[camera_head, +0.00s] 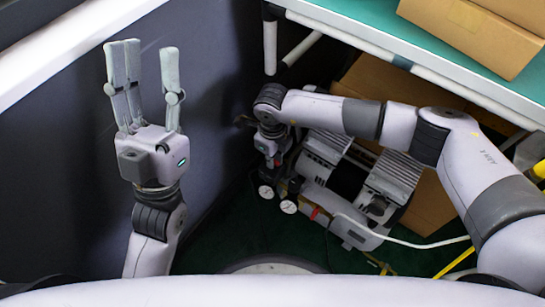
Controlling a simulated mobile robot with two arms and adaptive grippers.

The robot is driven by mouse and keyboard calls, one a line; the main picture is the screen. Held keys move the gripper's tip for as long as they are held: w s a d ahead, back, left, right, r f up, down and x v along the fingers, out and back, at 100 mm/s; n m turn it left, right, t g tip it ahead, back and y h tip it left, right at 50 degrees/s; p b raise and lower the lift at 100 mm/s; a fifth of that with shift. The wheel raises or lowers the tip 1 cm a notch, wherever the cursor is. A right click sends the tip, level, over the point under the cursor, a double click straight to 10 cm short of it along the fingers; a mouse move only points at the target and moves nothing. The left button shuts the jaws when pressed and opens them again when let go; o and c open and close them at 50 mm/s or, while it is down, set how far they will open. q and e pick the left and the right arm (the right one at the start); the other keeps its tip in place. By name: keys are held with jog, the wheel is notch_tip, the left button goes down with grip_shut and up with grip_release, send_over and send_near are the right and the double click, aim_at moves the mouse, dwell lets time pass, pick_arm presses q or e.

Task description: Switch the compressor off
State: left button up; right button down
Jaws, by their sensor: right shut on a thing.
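The compressor (330,162) is a grey-white machine with two ribbed housings, a dark middle part and small gauges (289,206) at its left side. It sits low on the floor. A small red part (317,213) shows on its front. My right gripper (271,160) is at the compressor's left end, pointing down, shut on a part there. Its fingers are small and partly hidden, so the exact part held is hard to make out. My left gripper (148,88) is raised at the left, fingers up, open and empty, well away from the compressor.
A table with a green top (360,28) overhangs the compressor; a cardboard box (480,35) stands on it. More cardboard (430,205) is behind the compressor. A dark wall (60,170) is at left. A white hose (425,244) and yellow bars (456,262) are at lower right.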

jog(key=c, duration=1.7)
grip_release()
